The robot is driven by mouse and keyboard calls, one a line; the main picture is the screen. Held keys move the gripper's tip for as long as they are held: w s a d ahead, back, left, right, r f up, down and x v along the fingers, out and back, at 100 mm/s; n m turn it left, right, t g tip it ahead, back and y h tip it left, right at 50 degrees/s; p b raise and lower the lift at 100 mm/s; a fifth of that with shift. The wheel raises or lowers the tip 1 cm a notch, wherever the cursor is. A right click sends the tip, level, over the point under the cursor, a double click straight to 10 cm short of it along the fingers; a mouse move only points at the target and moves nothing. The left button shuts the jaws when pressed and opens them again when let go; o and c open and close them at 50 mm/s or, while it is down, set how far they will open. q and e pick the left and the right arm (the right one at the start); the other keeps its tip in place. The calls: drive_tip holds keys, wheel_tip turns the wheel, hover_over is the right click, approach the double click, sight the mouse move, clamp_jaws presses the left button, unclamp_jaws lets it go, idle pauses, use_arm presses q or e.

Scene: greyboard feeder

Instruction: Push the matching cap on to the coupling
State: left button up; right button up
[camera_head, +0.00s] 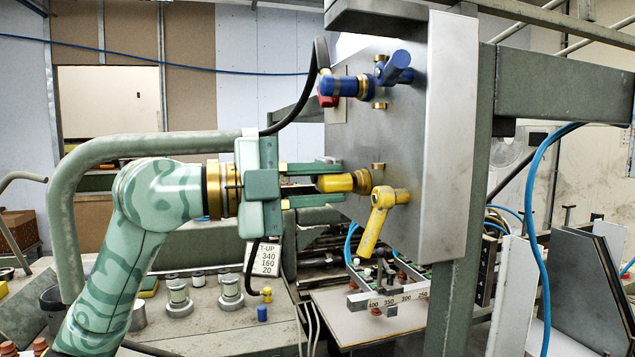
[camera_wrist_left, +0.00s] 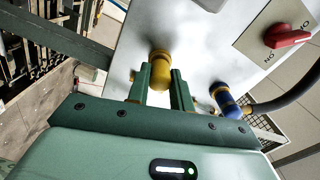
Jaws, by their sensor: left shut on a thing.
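The yellow cap (camera_head: 335,183) is between the fingers of my left gripper (camera_head: 318,185), which is shut on it. It points at the panel and lies in line with the brass coupling (camera_head: 363,181) beside the yellow valve handle (camera_head: 378,222). The cap's end meets the coupling's front; I cannot tell how far it is on. In the left wrist view the cap (camera_wrist_left: 160,76) sits between the fingertips, with the brass coupling (camera_wrist_left: 158,56) right behind it. My right gripper is not in view.
Above, a blue connector (camera_head: 338,87) with a black hose sits on a second coupling by a blue valve handle (camera_head: 396,68). A red switch (camera_wrist_left: 287,36) is on the panel (camera_head: 400,140). On the bench below stand a small blue cap (camera_head: 262,313) and several metal pots.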

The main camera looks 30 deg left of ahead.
use_arm(q)
drive_tip(key=shift+w+d, duration=0.15)
drive_tip(key=o, duration=1)
drive_tip(key=shift+s+a+f, duration=0.1)
drive_tip(key=shift+s+a, duration=0.25)
drive_tip(key=shift+a, duration=0.05)
drive_tip(key=b+v, duration=0.7)
drive_tip(key=v, duration=0.8)
drive_tip(key=shift+s, duration=0.2)
drive_tip(key=shift+w, duration=0.1)
